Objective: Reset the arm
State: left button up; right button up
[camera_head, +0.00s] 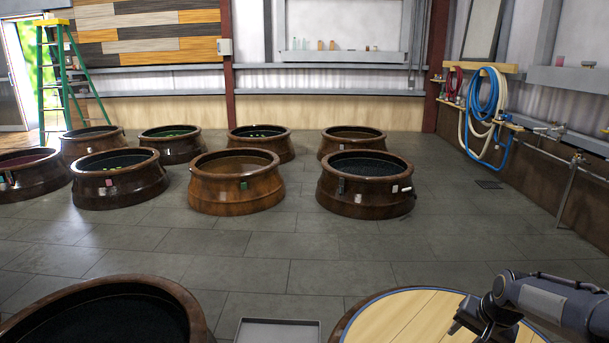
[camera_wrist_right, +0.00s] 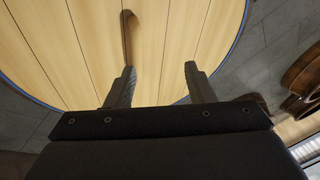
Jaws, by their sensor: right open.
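My right arm comes in at the lower right of the head view, with its gripper (camera_head: 462,322) over a round pale wooden lid (camera_head: 400,318) on a jar. In the right wrist view the two fingers of my right gripper (camera_wrist_right: 160,72) stand apart with nothing between them. The planked lid (camera_wrist_right: 90,40) lies beyond them. A slim brown wooden piece (camera_wrist_right: 127,35) shows on the lid near the left fingertip; I cannot tell whether they touch. My left gripper is in neither view.
A dark open jar (camera_head: 110,318) stands at the lower left, beside a grey tray (camera_head: 278,332). Several brown sunken jars, such as one (camera_head: 237,183) in the middle, stand farther back. A blue hose (camera_head: 484,100) hangs on the right wall. The tiled floor between is clear.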

jog(key=s+a+r+n+t+y, duration=0.1)
jog(key=s+a+r+n+y, duration=0.15)
jog(key=s+a+r, duration=0.7)
jog(key=s+a+f+n, duration=0.2)
jog(key=s+a, duration=0.3)
jog(key=s, duration=0.3)
jog(key=s+a+f+n, duration=0.15)
jog(key=s+a, duration=0.25)
jog(key=s, duration=0.4)
notch_tip(320, 180, up, 34)
jog(key=n+p, duration=0.1)
jog(key=p, duration=3.3)
jog(key=shift+w+a+r+y, duration=0.15)
jog(key=shift+w+y, duration=0.05)
jog(key=shift+y, duration=0.25)
